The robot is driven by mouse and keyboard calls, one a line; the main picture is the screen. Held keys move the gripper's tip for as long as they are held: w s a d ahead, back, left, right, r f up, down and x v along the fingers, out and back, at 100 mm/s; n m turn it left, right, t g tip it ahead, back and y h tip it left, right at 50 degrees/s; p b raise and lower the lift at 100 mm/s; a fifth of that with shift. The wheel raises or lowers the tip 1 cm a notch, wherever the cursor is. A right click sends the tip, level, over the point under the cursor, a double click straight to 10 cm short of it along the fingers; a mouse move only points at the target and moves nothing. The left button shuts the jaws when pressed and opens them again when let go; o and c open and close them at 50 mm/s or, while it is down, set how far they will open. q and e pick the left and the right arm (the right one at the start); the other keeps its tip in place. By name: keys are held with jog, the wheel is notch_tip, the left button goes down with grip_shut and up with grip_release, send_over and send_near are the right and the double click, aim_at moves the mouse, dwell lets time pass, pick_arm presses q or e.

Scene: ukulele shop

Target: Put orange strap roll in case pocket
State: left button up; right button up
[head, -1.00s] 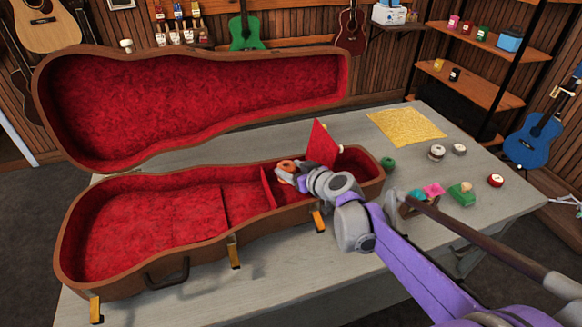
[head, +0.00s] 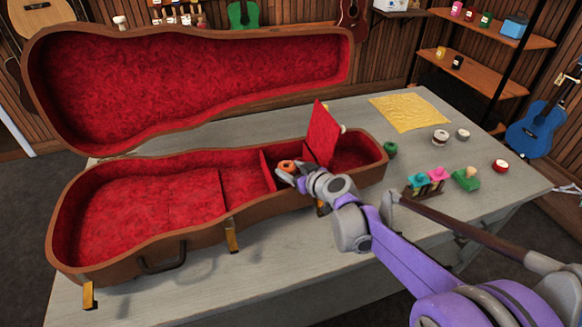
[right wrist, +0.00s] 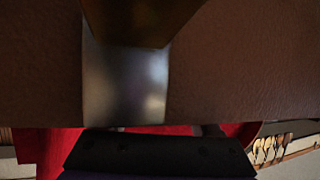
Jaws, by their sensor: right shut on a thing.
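The orange strap roll (head: 287,166) shows in the head view at the tip of my right gripper (head: 291,174), which is shut on it. Roll and gripper are over the front part of the red-lined compartment between a divider (head: 267,168) and a raised red flap (head: 321,133). I cannot tell whether the roll touches the lining. The open brown case (head: 160,240) lies on the table with its lid (head: 190,85) up. My left gripper is not in view.
On the grey table (head: 420,215), right of the case, are a green roll (head: 390,149), a white roll (head: 440,137), a red roll (head: 500,166), a small rack with coloured pieces (head: 425,184) and a yellow cloth (head: 410,112). The case's front latches stick out.

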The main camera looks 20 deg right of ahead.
dwell(0.4)
jog(key=o, duration=1.5)
jog(key=shift+r, duration=0.1)
jog(key=shift+r+p, duration=2.9)
jog(key=shift+r, duration=0.55)
